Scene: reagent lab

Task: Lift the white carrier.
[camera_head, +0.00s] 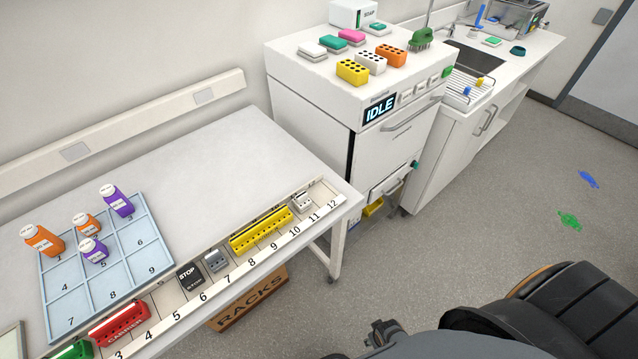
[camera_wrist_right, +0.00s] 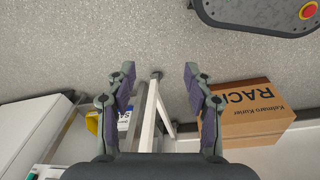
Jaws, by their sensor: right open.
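A white block with dark holes (camera_head: 371,63) stands on top of the white machine, between a yellow block (camera_head: 352,72) and an orange block (camera_head: 390,55). A smaller white holed piece (camera_head: 302,203) sits in the numbered strip near 11. I cannot tell for sure which of the two is the carrier. My right gripper (camera_wrist_right: 158,85) is open and empty in the wrist view, pointing down over the floor beside a white table leg. It is well away from both white pieces. My left gripper is not in view.
The white bench (camera_head: 215,150) holds a blue tray (camera_head: 122,262) with several bottles, plus red and yellow racks in its front strip. The machine (camera_head: 310,95) shows IDLE. A cardboard box marked RACKS (camera_head: 250,300) is under the bench. The bench's rear is clear.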

